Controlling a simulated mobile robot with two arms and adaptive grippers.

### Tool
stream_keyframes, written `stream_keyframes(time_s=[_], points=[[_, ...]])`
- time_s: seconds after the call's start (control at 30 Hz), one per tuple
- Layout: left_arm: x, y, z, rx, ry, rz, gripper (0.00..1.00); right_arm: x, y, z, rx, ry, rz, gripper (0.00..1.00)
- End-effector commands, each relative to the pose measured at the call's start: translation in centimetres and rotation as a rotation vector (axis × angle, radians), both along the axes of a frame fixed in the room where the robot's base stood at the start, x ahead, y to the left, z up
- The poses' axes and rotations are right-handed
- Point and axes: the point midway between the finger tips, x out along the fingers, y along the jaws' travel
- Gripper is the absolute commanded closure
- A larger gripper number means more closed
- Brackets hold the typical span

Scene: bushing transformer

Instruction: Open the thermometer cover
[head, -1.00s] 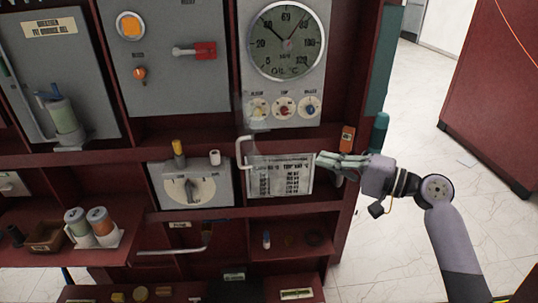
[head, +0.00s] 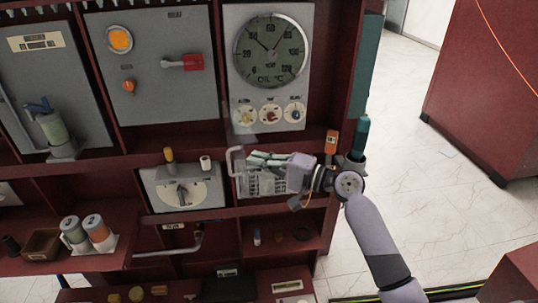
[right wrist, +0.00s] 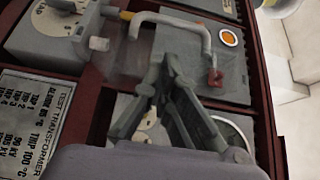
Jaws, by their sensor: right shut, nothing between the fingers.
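The thermometer is a round dial gauge (head: 270,50) on a grey panel, with several small knobs below it. A see-through cover with a pale bent handle (head: 236,165) sits below the dial, in front of the printed plate; its clear edges are hard to make out. The handle also shows in the right wrist view (right wrist: 170,18). My right gripper (head: 253,158) is shut and empty, just right of the handle and in front of the plate. My left gripper is out of view.
A grey box with a dial (head: 185,195) sits left of the handle. The printed plate (right wrist: 38,130) is partly hidden by my gripper in the head view. An orange item (head: 331,142) and a teal cylinder (head: 360,138) stand near my right wrist. Open floor lies right.

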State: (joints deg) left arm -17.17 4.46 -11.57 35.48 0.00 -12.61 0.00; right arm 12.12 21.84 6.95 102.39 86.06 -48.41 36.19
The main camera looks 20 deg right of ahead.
Motion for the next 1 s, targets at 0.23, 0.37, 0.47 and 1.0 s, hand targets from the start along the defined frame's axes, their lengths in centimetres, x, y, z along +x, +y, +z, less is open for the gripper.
stream_keyframes(time_s=[0.23,0.37,0.47,1.0], points=[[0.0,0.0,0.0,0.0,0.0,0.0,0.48,0.0,0.1,-0.1,0.0,0.0,0.0,1.0],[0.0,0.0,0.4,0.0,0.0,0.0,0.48,0.0,0.3,0.1,0.002,0.001,-0.006,1.0],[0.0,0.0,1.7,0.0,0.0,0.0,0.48,0.1,1.2,0.3,0.002,0.006,-0.037,1.0],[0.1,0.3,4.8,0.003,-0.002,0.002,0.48,1.6,8.2,0.0,-0.001,-0.001,-0.121,1.0]])
